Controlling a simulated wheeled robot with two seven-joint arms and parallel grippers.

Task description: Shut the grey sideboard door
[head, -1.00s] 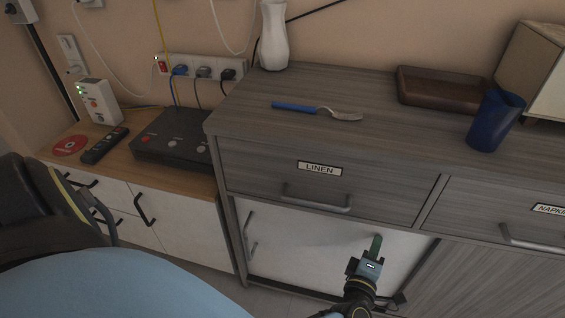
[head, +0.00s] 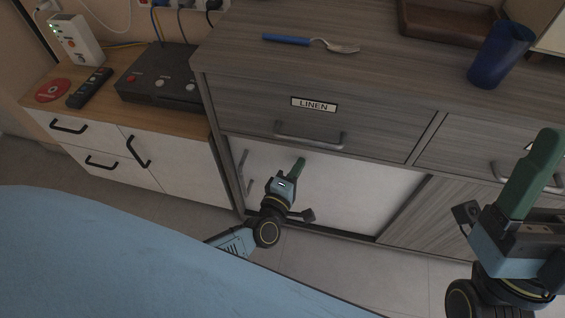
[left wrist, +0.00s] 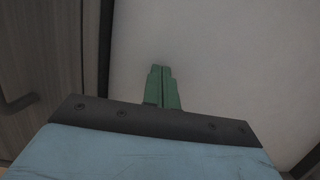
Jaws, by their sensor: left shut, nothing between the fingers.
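The grey sideboard (head: 222,95) has a lower bay under its LINEN drawer. A grey wood-grain panel (head: 432,212) covers the part to the right. I cannot tell which panel is the door. My left gripper (head: 299,163) is shut and empty in front of the pale panel; contact is unclear. Its shut green fingers also show in the left wrist view (left wrist: 162,85). My right gripper (head: 545,145) is raised at the right; its finger gap is hidden.
A low white cabinet (head: 180,170) stands to the left, carrying a black box (head: 158,80) and a remote (head: 90,88). Floor shows below the sideboard.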

